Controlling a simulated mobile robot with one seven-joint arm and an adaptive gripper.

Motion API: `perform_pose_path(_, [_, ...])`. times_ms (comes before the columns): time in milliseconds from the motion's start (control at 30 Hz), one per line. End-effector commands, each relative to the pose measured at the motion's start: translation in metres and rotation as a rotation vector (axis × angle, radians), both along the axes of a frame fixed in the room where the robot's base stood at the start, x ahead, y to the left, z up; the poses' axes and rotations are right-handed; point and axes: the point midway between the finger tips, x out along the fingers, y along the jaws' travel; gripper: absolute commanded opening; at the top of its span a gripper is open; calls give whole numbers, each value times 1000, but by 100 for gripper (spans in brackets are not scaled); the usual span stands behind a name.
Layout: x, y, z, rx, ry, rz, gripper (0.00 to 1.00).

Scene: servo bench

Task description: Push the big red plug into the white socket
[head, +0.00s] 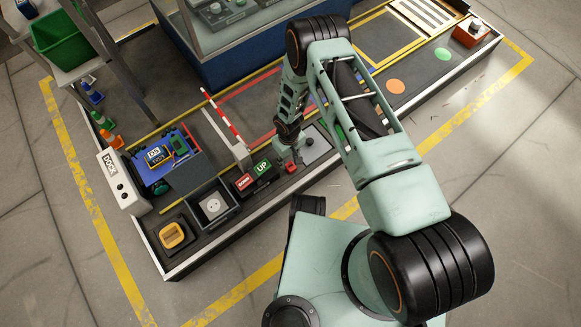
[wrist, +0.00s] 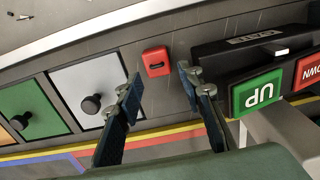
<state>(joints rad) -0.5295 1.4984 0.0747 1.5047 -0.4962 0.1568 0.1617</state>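A small red block (head: 291,168) with a dark slot sits on the bench beside my gripper (head: 288,148). It also shows in the wrist view (wrist: 156,62), just beyond and between the fingertips. A larger red box (head: 470,34) with a grey knob stands at the far right end. I cannot tell which red piece is the plug. My gripper (wrist: 159,80) is open and empty, its fingers apart.
Green UP (head: 262,168) and red DOWN (head: 244,182) buttons lie between my gripper and the socket. A red-and-white barrier bar (head: 224,116) rises behind them. A yellow slotted piece (head: 172,235) sits left of the socket. A grey plate with a black knob (wrist: 90,103) is beside the red block.

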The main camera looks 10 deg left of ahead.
Motion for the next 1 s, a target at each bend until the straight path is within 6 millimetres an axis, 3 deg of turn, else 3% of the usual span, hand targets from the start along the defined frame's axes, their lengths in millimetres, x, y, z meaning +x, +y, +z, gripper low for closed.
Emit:
perform_pose_path(400, [3, -1, -52, 0, 1, 1, 35])
perform_pose_path(767, [3, -1, -51, 0, 0, 0, 35])
perform_pose_path(1000, [3, -1, -51, 0, 0, 0, 8])
